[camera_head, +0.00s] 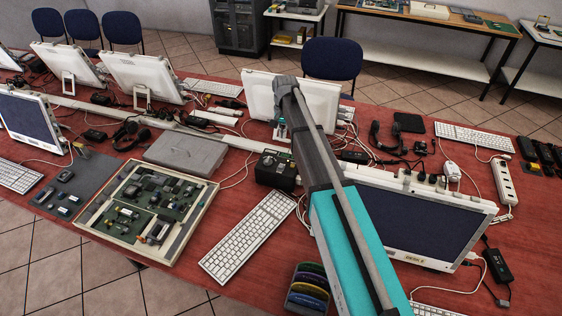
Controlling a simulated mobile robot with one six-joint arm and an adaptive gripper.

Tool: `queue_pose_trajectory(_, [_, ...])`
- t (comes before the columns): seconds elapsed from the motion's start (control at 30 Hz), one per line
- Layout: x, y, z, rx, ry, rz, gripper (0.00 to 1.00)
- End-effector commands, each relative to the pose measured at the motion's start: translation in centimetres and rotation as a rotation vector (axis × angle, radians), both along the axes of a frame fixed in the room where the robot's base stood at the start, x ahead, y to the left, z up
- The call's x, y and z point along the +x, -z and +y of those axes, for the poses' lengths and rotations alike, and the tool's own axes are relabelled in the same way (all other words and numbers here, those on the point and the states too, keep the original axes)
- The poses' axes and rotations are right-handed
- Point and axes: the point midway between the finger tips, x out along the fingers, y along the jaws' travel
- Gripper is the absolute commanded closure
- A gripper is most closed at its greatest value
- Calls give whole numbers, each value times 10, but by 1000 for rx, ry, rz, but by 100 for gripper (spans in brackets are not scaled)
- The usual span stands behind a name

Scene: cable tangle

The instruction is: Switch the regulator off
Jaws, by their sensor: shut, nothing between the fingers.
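A black box with a dial and small light-coloured markings, which looks like the regulator (272,170), stands on the red table near the middle, beside a white keyboard. My arm crosses in front of its right side. Its switch is too small to make out. The end of my arm shows small to the left of the arm link, with a teal band. My gripper (281,136) there is shut and empty, just above the box in the picture. I cannot tell its height or distance from the box, and part of it is hidden by my arm.
A white monitor (262,92) stands behind, and a dark-screened one (420,225) at right. A grey case (186,153) and a tray of circuit boards (150,212) lie left. A keyboard (246,234) lies in front. Loose cables run around the box.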

Motion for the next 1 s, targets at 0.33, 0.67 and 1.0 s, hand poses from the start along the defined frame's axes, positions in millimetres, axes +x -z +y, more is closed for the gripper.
queue_pose_trajectory(0.33, [4, -1, -1, 12, -2, 31, 100])
queue_pose_trajectory(0.67, [4, 4, -1, 12, -2, 30, 100])
queue_pose_trajectory(1.0, [1, 25, -1, 12, 0, 30, 100])
